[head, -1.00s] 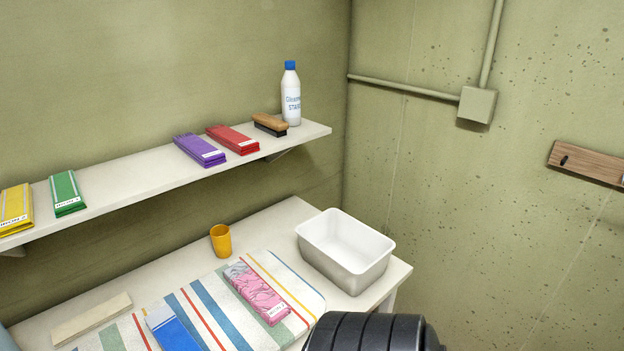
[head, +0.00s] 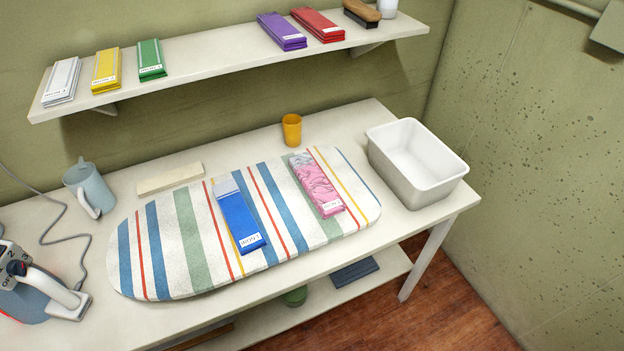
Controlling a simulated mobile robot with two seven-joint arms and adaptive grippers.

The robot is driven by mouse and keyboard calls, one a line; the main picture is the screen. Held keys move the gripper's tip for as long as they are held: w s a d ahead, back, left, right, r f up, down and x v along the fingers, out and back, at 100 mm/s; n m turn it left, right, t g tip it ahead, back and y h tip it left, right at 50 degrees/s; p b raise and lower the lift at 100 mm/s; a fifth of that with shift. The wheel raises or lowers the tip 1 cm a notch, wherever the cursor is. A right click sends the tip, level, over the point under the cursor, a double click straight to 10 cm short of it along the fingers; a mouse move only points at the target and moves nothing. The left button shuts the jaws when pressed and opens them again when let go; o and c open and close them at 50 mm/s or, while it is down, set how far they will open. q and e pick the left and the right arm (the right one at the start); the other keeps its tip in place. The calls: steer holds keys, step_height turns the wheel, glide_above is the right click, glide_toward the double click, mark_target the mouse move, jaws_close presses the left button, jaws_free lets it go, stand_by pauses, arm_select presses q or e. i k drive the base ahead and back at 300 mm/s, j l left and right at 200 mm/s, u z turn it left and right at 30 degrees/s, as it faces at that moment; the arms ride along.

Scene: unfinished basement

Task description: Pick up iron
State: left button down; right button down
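The iron (head: 40,290) is at the lower left of the head view, on the white table left of the striped ironing pad. It has a grey-blue body and a white handle, and the left frame edge cuts part of it off. A grey cord (head: 62,226) runs from near it up to the left edge. Neither of my grippers shows in the head view now.
The striped ironing pad (head: 152,248) holds a blue folded cloth (head: 238,218) and a pink one (head: 317,186). A grey-blue jug (head: 88,187), a yellow cup (head: 292,130) and a white basin (head: 440,185) stand on the table (head: 205,325). A shelf (head: 215,66) with folded cloths hangs above.

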mark_target(32, 298)
steer(key=i, duration=0.25)
steer(key=i+u, duration=0.2)
steer(key=u, duration=0.85)
